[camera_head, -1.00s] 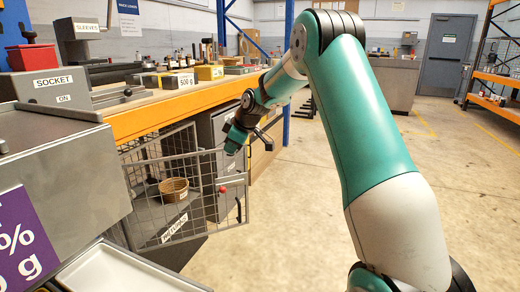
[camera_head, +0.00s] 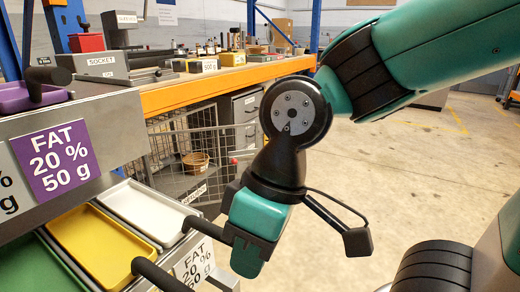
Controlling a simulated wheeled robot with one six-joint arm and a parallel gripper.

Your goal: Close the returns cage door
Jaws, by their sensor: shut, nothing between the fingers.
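The returns cage (camera_head: 160,140) is a grey wire-mesh box under the orange-edged bench. Its mesh door (camera_head: 214,142) appears to stand ajar, swung out into the room. A white label sits low on the door, and a red knob (camera_head: 233,160) shows near its right side. A round wicker basket (camera_head: 195,162) shows through the mesh. My arm hides the door's lower right part. My gripper (camera_head: 246,264) is shut and empty. It points down in the foreground, nearer than the cage and apart from the door, its fingertips barely distinguishable.
A counter with a white tray (camera_head: 142,212), a yellow tray (camera_head: 100,250) and black handles (camera_head: 208,232) lies close left of my gripper. Grey drawers (camera_head: 244,108) stand right of the cage. The bench (camera_head: 200,90) carries several tools. Open floor lies to the right.

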